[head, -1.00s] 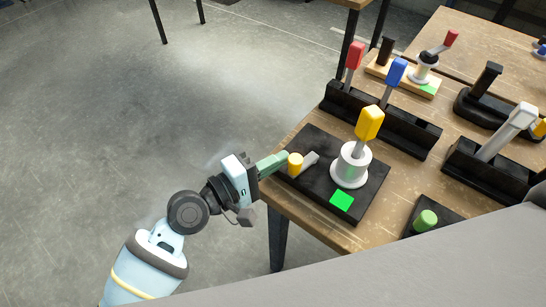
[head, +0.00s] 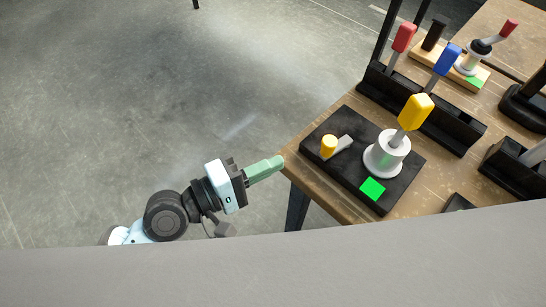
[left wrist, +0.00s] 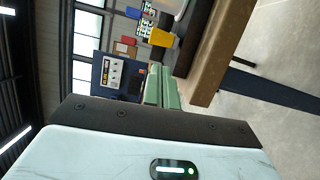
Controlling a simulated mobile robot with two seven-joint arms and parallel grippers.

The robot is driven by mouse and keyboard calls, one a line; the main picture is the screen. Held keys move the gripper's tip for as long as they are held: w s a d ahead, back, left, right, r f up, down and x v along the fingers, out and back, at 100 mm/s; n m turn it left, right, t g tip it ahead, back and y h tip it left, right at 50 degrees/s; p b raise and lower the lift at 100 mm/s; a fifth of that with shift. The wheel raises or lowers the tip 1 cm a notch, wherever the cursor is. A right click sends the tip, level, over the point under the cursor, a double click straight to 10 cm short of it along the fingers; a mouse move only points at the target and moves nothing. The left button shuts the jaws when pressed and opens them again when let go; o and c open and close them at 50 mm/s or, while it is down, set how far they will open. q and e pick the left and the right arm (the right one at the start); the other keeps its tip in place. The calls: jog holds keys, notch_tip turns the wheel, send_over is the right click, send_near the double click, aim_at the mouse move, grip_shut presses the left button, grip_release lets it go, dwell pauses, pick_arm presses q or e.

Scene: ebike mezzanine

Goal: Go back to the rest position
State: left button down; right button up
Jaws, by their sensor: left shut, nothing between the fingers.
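My left gripper (head: 265,169) is shut and empty. In the head view it is at the left edge of the wooden table (head: 302,170), left of the black base plate and clear of everything on it. In the left wrist view its green fingers (left wrist: 161,88) are together, with the table edge (left wrist: 213,55) to their right. My right gripper is not in view.
The black base plate (head: 340,180) holds a white cylinder (head: 387,157) with a yellow-handled key (head: 416,111), a yellow knob (head: 328,146) and a green square (head: 372,189). A black rack (head: 455,130) stands behind. The floor left of the table is open.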

pick_arm(q)
jog(key=shift+w+f, duration=0.1)
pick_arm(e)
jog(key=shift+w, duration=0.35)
pick_arm(q)
jog(key=s+a+f+m+t+y+p, duration=0.1)
jog(key=s+a+f+t+y, duration=0.1)
jog(key=a+f+y, duration=0.35)
jog(key=s+a+f+m+t+y+p, duration=0.1)
jog(key=s+a+f+t+y+p, duration=0.15)
jog(key=a+f, duration=0.55)
jog(key=s+a+f+m+g+y, duration=0.1)
jog(key=s+a+f+m+y, duration=0.1)
jog(key=s, duration=0.5)
jog(key=s+a+f+m+g+y, duration=0.1)
jog(key=s+a+f+m+y, duration=0.2)
jog(key=s+a+f, duration=0.4)
jog(key=shift+s+f+g+y+p, duration=0.2)
jog(key=shift+f+g+y+p, duration=0.15)
jog(key=shift+f+y, duration=0.5)
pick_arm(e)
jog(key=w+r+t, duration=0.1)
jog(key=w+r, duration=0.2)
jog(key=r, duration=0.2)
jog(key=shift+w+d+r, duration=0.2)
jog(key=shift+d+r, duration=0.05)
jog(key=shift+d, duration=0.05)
